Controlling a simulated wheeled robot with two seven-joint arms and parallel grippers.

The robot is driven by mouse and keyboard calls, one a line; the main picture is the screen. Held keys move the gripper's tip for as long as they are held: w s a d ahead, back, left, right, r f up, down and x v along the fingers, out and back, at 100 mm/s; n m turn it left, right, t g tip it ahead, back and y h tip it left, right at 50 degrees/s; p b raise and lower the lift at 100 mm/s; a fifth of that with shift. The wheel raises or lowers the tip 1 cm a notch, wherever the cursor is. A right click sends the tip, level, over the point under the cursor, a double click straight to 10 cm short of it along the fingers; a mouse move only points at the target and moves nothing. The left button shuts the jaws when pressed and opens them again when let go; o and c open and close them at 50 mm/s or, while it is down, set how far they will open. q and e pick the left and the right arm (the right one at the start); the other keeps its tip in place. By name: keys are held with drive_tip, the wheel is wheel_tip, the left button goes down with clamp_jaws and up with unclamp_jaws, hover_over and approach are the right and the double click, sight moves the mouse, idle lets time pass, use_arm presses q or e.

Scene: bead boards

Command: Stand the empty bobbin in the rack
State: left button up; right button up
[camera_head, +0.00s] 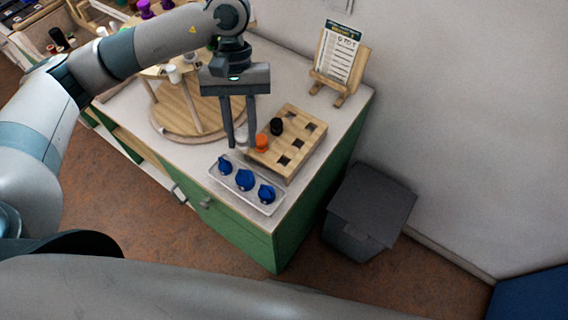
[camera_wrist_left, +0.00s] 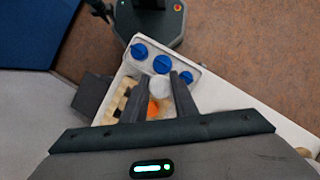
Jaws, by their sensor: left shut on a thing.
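My left gripper (camera_head: 241,146) points down over the cabinet top, at the left edge of the rack. It is shut on a white empty bobbin (camera_head: 242,134), which also shows between the fingers in the left wrist view (camera_wrist_left: 161,91). The wooden rack (camera_head: 306,126) has square holes, several of them empty. An orange bobbin (camera_head: 262,141) and a black bobbin (camera_head: 276,126) stand in it. In the left wrist view the rack (camera_wrist_left: 113,104) is partly hidden by a finger. I cannot tell whether the white bobbin touches the rack. My right gripper is not in view.
A round wooden stand (camera_head: 184,112) is to the left. A card on a wooden easel (camera_head: 338,54) stands behind. A grey bin (camera_head: 370,205) is on the floor at right.

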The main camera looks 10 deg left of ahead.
use_arm(q)
drive_tip(key=s+d+n+t+h+p, duration=0.2)
drive_tip(key=s+d+n+t, duration=0.3)
drive_tip(key=d+n, duration=0.7)
drive_tip(key=shift+s+r+n+h, duration=0.5)
drive_tip(key=shift+s+n, duration=0.75)
drive_tip(key=shift+n, duration=1.35)
drive_tip(key=shift+a+f, duration=0.1)
drive_tip(key=shift+f, duration=0.05)
drive_tip(key=w+a+f, duration=0.3)
drive_tip(key=w+f, duration=0.4)
drive_tip(key=w, duration=0.4)
drive_tip(key=shift+a, duration=0.3)
